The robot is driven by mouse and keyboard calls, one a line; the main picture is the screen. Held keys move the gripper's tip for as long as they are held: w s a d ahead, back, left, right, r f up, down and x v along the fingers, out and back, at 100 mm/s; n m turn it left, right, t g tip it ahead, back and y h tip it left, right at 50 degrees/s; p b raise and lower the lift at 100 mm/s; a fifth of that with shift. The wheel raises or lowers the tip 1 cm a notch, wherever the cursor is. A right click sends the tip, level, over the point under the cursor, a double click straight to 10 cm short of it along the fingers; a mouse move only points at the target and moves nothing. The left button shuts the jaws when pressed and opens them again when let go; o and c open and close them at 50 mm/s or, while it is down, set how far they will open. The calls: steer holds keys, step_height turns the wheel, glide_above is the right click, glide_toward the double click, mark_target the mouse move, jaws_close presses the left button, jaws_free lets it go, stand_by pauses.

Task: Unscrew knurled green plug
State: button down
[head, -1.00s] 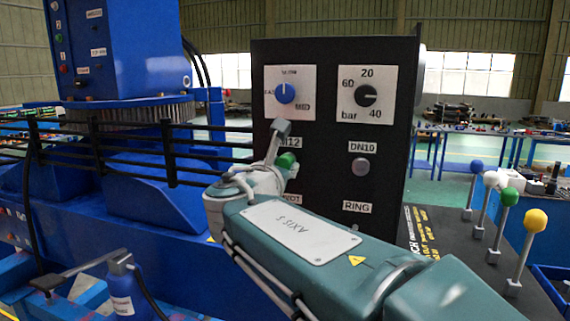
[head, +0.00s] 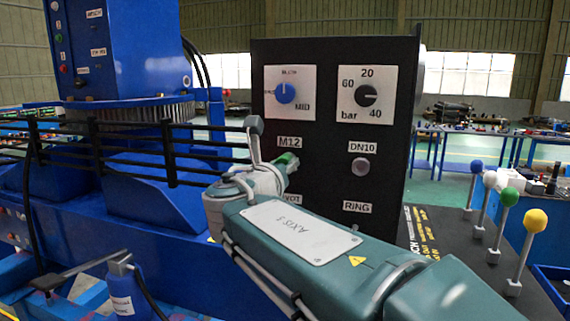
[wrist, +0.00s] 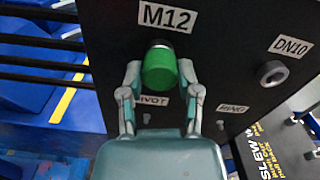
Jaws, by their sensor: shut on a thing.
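The green plug (wrist: 160,70) sits under the M12 label (wrist: 167,17) on the black panel (wrist: 220,60). In the wrist view my gripper (wrist: 160,76) has one finger on each side of the plug and is shut on it. A dark round part (wrist: 160,44) shows between the plug's far end and the panel. I cannot tell how far the plug stands out. In the head view the plug (head: 287,159) shows only partly beyond my wrist, and my fingers are mostly hidden.
The DN10 fitting (head: 360,167) is to the right of the plug. Two dials, a blue-knobbed one (head: 286,93) and a bar dial (head: 366,96), sit above. Black rails (head: 130,145) run at the left. Levers with coloured balls (head: 508,197) stand at the right.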

steer(key=n, duration=0.5)
stand_by(0.3)
steer(key=shift+n, duration=0.3)
steer(key=n, duration=0.4)
steer(key=shift+n, duration=0.4)
steer(key=shift+c, duration=1.1)
jaws_free()
steer(key=shift+c, duration=0.4)
steer(key=shift+c, duration=0.5)
